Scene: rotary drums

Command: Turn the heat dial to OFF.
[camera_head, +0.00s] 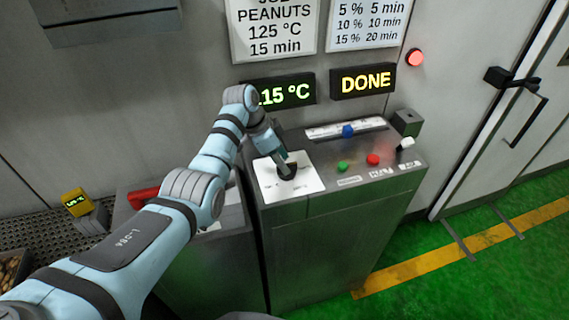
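The heat dial (287,173) is a dark knob on a white plate (309,185) at the left of the metal control console. The plate's printed marks are too small to read. My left arm reaches in from the left, and my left gripper (284,163) points down at the dial, its fingertips at or touching the knob. The fingers and the knob are both dark there, so I cannot tell whether they are closed on it. The knob's pointing direction is partly hidden. My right gripper is not in view.
A green display (288,93), partly behind my arm, ends in "15 °C"; another display (362,82) reads "DONE". The console also has a blue slider (348,130), a green button (342,167), a red button (373,159) and a white-tipped lever (406,143). A red lamp (415,57) is lit.

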